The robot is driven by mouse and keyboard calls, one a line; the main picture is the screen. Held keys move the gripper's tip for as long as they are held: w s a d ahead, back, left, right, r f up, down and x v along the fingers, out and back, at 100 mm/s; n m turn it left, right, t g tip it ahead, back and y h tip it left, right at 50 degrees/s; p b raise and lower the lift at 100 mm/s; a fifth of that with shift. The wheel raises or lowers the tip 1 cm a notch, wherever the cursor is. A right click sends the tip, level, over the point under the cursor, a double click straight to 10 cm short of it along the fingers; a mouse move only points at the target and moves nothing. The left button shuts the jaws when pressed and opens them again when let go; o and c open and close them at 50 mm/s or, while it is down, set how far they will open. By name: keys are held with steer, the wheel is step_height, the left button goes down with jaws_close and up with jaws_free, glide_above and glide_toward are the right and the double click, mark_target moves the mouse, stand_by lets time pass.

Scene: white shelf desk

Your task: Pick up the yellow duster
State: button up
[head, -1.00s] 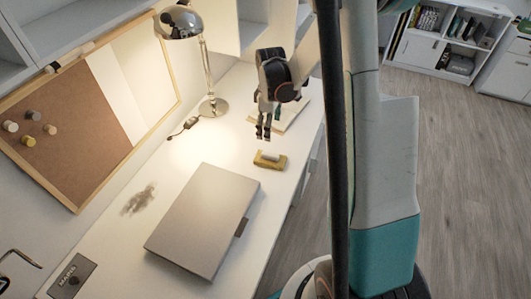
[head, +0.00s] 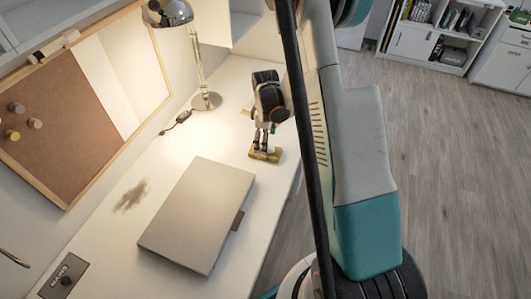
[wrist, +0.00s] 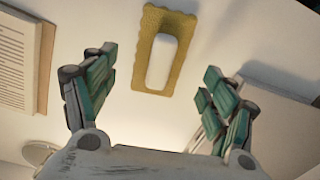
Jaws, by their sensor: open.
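The yellow duster (head: 265,155) lies on the white desk near its right edge, past the grey laptop-like case. In the wrist view the duster (wrist: 147,78) is a yellow pad with a wavy edge and a pale oblong handle on top. My gripper (head: 265,143) points down just over the duster and partly covers it in the head view. In the wrist view my gripper (wrist: 150,95) is open, its two fingers spread wide to the left and right of the duster. No finger visibly touches the duster.
A closed grey case (head: 198,212) lies on the desk, nearer than the duster. A desk lamp (head: 198,60) stands at the back, with a cork board (head: 70,120) on the left. A printed page (wrist: 15,60) shows at the wrist view's left. Bare desk surrounds the duster.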

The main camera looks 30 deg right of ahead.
step_height(320, 180, down, 4)
steer(key=shift+f+b, duration=0.2)
steer(key=shift+b, duration=0.6)
steer(key=c, duration=1.2)
steer(key=shift+o, duration=0.2)
steer(key=shift+r, duration=0.1)
step_height(320, 180, up, 20)
steer(key=p, duration=0.6)
